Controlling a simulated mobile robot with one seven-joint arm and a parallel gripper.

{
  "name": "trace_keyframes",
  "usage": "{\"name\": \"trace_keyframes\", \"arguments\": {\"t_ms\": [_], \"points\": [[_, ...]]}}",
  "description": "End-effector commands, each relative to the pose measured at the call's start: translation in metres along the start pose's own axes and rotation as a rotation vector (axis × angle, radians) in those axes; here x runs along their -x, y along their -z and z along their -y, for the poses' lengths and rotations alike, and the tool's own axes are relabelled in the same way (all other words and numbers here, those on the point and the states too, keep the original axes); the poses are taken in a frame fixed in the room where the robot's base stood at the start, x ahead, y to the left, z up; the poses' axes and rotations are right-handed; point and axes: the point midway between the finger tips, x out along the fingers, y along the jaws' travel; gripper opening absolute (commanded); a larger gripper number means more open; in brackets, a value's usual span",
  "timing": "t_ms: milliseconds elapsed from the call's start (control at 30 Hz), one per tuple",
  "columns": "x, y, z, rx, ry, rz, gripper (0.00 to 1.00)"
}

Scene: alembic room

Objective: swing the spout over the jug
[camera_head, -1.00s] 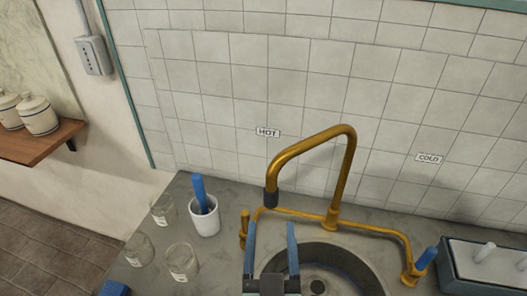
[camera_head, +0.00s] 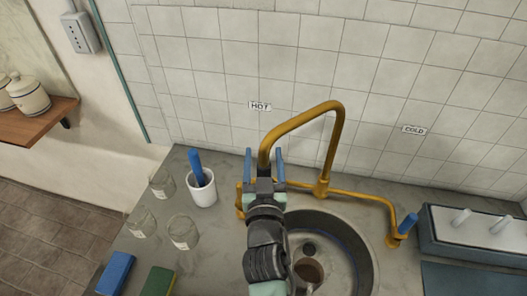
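The brass spout (camera_head: 334,145) rises from the tap behind the sink and arches left. Its downturned end hangs between the two blue fingers of my gripper (camera_head: 264,152). The fingers stand apart on either side of the spout; whether either touches it I cannot tell.
A white cup (camera_head: 202,194) with a blue-handled tool stands left of my gripper. A blue block (camera_head: 116,273) and a green sponge (camera_head: 158,281) lie in front. A blue-handled cold tap (camera_head: 406,225) and a rack (camera_head: 475,235) are right.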

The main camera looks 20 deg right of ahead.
Motion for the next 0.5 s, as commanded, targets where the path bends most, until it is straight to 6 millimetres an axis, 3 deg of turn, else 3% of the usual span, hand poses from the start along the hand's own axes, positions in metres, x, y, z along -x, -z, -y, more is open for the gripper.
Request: {"name": "trace_keyframes", "arguments": {"t_ms": [367,500], "points": [[-0.006,0.0,0.0001,0.001,0.0,0.0,0.67],[-0.0059,0.0001,0.0001,0.001,0.0,0.0,0.45]]}}
